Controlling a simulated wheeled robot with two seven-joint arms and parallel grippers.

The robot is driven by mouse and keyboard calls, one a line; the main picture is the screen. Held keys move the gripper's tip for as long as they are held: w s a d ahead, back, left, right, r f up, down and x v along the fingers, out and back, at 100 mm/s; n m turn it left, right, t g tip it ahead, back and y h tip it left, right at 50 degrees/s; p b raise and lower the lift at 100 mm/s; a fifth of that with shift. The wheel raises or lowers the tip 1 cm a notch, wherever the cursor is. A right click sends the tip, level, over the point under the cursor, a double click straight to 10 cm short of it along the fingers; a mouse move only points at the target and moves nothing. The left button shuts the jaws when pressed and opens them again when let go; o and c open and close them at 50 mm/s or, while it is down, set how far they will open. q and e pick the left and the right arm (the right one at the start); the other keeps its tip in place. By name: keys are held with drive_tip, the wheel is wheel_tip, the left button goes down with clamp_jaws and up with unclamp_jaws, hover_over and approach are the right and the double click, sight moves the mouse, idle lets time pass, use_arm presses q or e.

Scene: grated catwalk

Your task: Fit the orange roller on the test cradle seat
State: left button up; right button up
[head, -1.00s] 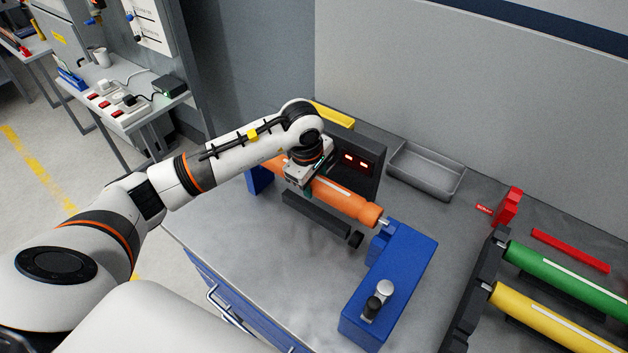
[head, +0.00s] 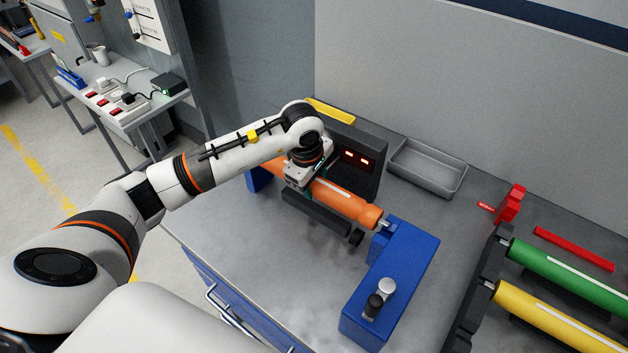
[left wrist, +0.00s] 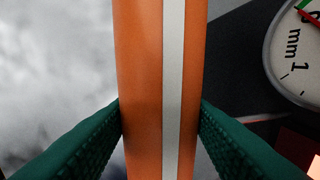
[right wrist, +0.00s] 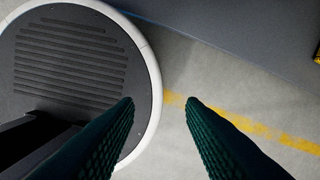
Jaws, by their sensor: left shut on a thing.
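The orange roller (head: 345,201) with a white stripe lies along the test cradle, between a blue end block at the left (head: 258,178) and the blue block at the right (head: 400,258). Its right shaft end is at the right block's near edge; whether it is seated there I cannot tell. My left gripper (head: 302,184) is shut on the roller from above. In the left wrist view, green ribbed fingers press both sides of the roller (left wrist: 140,80). The roller's left end is largely hidden by my arm. My right gripper (right wrist: 160,102) is open and empty above the floor.
A dark panel with red displays (head: 355,158) stands behind the roller. A grey tray (head: 428,168) is at the back. A green roller (head: 565,275) and yellow roller (head: 545,312) lie in a rack at right. A knobbed clamp (head: 378,300) stands on the right blue block.

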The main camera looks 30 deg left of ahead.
use_arm(q)
drive_tip(key=shift+f+b, duration=1.35)
drive_tip(key=shift+f, duration=0.1)
drive_tip(key=o, duration=1.9)
drive_tip(key=shift+r+p, duration=2.15)
drive_tip(key=shift+r, duration=1.9)
drive_tip(key=shift+f, duration=0.1)
